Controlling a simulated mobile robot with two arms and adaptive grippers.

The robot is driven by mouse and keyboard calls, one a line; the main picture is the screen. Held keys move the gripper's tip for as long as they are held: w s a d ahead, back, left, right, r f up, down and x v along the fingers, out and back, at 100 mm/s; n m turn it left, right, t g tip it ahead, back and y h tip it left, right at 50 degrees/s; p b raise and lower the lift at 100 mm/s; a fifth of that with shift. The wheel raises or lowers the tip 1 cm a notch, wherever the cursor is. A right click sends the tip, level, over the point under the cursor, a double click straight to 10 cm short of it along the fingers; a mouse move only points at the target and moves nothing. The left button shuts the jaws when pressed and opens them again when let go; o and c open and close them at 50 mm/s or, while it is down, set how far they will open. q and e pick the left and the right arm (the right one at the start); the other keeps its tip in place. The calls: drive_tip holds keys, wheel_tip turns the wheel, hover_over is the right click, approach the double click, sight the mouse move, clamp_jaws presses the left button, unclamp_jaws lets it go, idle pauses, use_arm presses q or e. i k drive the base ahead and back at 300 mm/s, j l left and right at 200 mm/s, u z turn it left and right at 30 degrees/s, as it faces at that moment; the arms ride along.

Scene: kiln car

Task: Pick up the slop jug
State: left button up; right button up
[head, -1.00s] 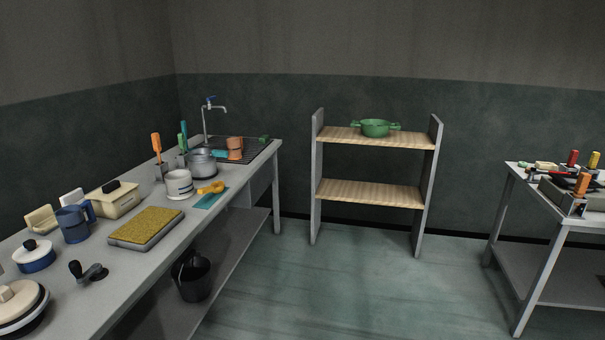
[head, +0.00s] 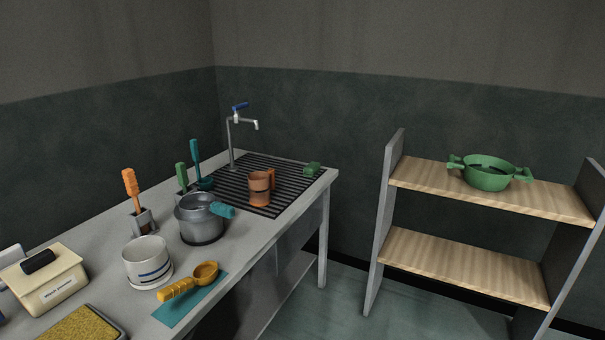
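An orange-brown jug (head: 260,188) with a side handle stands upright on the dark ribbed drain grid (head: 232,178) at the far end of the counter. No label on it is readable, but it is the one jug-shaped thing in view now. A grey pot (head: 200,220) with a teal handle stands nearer, to its left. Neither of my grippers shows in the head view.
A white crock (head: 148,262), a yellow scoop (head: 190,281) and tools in holders stand nearer. A shelf (head: 420,175) with a green pot (head: 487,173) stands right.

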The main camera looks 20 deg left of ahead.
sight(261, 183)
drive_tip(key=i+l+u, duration=0.1)
drive_tip(key=i+u, duration=0.3)
drive_tip(key=i+l+u, duration=0.35)
drive_tip(key=i, duration=0.15)
drive_tip(key=i+l+u, duration=0.25)
drive_tip(key=i+u, duration=0.15)
